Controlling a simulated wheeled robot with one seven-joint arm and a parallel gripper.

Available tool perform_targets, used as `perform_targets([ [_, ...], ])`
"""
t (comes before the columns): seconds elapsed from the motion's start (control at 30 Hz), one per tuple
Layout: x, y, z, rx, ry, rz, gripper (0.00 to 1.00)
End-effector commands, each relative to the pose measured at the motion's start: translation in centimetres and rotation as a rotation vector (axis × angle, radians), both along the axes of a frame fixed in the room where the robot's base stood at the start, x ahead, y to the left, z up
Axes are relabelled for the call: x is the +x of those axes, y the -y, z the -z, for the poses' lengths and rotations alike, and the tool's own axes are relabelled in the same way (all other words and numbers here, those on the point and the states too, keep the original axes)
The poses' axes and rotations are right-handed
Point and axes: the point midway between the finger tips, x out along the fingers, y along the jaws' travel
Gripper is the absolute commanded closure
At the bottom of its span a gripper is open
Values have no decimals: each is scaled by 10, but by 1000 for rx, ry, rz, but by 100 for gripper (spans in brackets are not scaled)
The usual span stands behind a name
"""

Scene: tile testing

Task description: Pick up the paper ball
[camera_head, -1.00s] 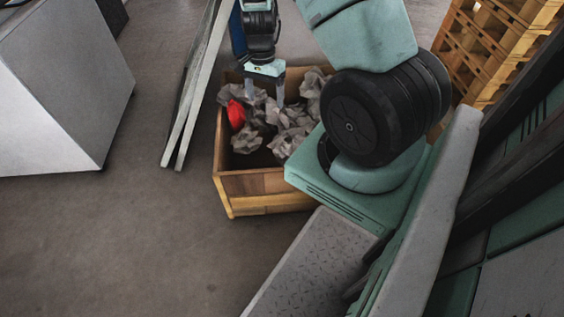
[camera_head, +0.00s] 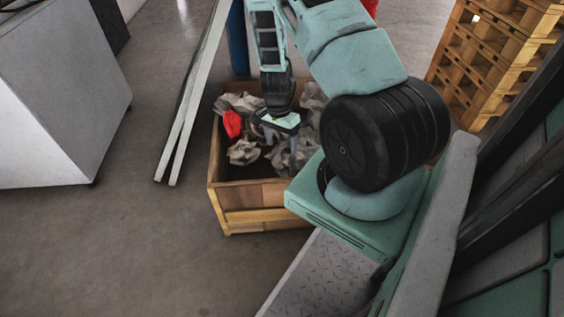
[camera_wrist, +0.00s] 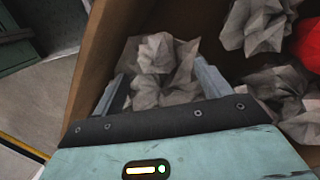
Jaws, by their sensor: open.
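Several crumpled grey paper balls lie in a wooden crate (camera_head: 262,194). One paper ball (camera_wrist: 160,62) shows in the wrist view between and just beyond my fingers, near the crate's wall. I cannot tell whether the fingers touch it. My gripper (camera_head: 281,143) is open and points down into the crate in the head view; its two spread fingers also show in the wrist view (camera_wrist: 160,82). Another paper ball (camera_head: 243,152) lies at the crate's left side. My gripper and arm hide part of the crate's contents in the head view.
A red object (camera_head: 233,124) lies among the paper at the crate's left. Leaning panels (camera_head: 190,105) stand left of the crate, and a grey cabinet (camera_head: 60,100) farther left. Wooden pallets (camera_head: 490,60) are stacked at right. The floor in front is clear.

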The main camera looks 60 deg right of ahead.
Motion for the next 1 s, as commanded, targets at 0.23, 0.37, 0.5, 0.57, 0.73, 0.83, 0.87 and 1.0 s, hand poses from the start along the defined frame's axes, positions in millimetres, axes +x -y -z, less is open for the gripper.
perform_targets([
  [0.23, -6, -6, 26, 2, 0, 0, 24],
  [0.37, -10, -9, 45, 2, -1, 1, 24],
  [0.5, -11, -10, 51, 0, 1, 0, 24],
  [0.57, -11, -9, 50, 0, 1, -1, 24],
  [0.73, -11, -10, 50, 0, 1, -1, 40],
  [0.83, -11, -10, 49, 0, 0, -1, 68],
  [0.87, -11, -10, 49, 0, 0, -1, 70],
  [1.0, -11, -10, 49, 0, 0, -1, 71],
])
